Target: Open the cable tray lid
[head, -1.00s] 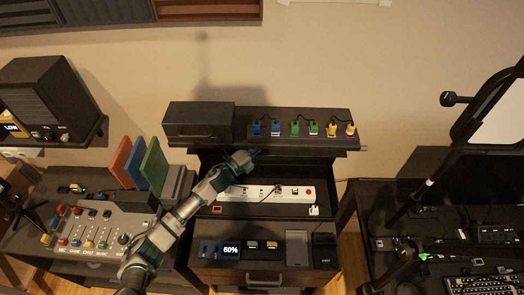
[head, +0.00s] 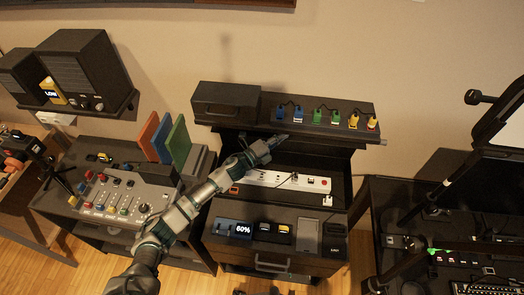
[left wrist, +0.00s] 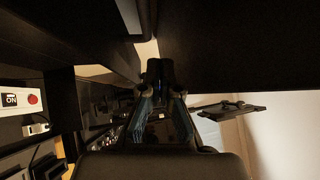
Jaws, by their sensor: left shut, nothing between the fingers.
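The cable tray (head: 333,197) is the dark recess below the plug shelf. A white power strip (head: 262,179) with a red switch lies in it and is visible from above. I cannot clearly tell a separate lid from the dark panels around the recess. My left gripper (head: 281,140) is shut and empty, its tips at the shelf's front edge, above the power strip. I cannot tell whether they touch the edge. In the left wrist view the shut fingers (left wrist: 159,72) point between dark panels, and the power strip (left wrist: 18,100) shows at left. My right gripper is out of view.
The shelf (head: 255,122) holds a dark box (head: 238,104) and several coloured plugs (head: 318,116). Below the tray is a worktop with a 60% display (head: 243,229). A mixer desk (head: 125,200) stands left; a dark rig and desk (head: 400,190) stand right.

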